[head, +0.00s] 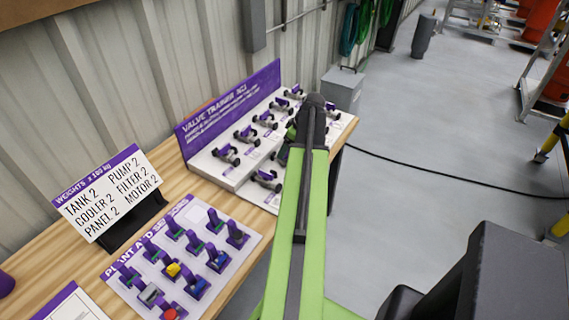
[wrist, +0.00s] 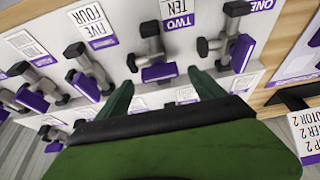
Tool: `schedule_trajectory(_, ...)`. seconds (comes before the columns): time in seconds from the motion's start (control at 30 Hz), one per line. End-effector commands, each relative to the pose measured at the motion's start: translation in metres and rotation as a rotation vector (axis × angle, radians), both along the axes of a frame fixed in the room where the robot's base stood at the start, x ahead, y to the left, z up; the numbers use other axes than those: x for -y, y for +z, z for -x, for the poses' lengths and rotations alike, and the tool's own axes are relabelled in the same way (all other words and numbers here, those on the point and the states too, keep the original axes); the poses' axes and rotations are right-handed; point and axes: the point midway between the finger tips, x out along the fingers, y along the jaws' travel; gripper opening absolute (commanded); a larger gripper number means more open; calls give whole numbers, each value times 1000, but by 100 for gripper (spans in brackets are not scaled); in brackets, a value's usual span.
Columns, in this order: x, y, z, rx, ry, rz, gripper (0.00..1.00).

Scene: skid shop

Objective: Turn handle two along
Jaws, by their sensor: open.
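In the wrist view, a valve with a purple bar handle (wrist: 160,72) and a grey stem stands just left of a card reading TWO and TEN (wrist: 178,15). My gripper (wrist: 163,88) is open and empty, with one green finger on each side of this handle in the picture. I cannot tell how far the tips are from it. In the head view, my arm reaches over the valve trainer board (head: 215,163) and hides part of its right side, and handle two cannot be singled out there.
A neighbouring purple handle (wrist: 243,52) stands right of the right finger, by the ONE card (wrist: 262,5).

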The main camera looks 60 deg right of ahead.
Motion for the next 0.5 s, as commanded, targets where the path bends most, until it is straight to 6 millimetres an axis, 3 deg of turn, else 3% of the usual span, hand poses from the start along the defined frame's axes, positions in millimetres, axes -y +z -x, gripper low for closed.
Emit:
schedule_trajectory(0.03, 1, -18, -4, 0, 1, 0, 78)
schedule_trajectory(0.1, 1, -24, -7, 0, 0, 0, 78)
schedule_trajectory(0.4, 0, -24, -10, 0, -2, 0, 78)
schedule_trajectory(0.5, 1, -24, -9, 0, -2, 0, 68)
